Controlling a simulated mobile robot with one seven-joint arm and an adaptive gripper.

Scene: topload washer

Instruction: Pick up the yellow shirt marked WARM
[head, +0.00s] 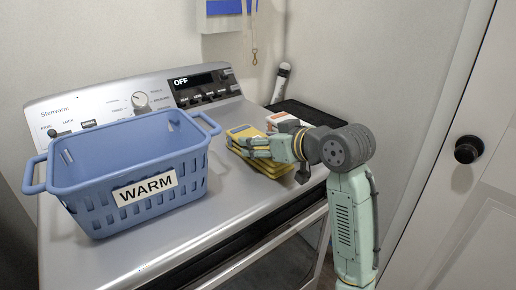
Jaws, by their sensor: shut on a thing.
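A folded yellow shirt (245,131) lies on the washer top, to the right of the basket, partly covered by my gripper. More folded yellow cloth (268,170) shows beneath it, so it seems to be part of a low stack; any marking on it is too small to read. My gripper (254,146) reaches in from the right, low over the stack, and is shut on the yellow shirt. The exact grip on the cloth is hard to see. The shirt rests on or very close to the stack.
A blue basket (85,195) labelled WARM stands on the left of the washer top (225,215). A white and orange item (283,122) and a dark tray (310,112) lie behind my gripper. The control panel (150,100) rises behind; a door with a black knob (468,150) is at right.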

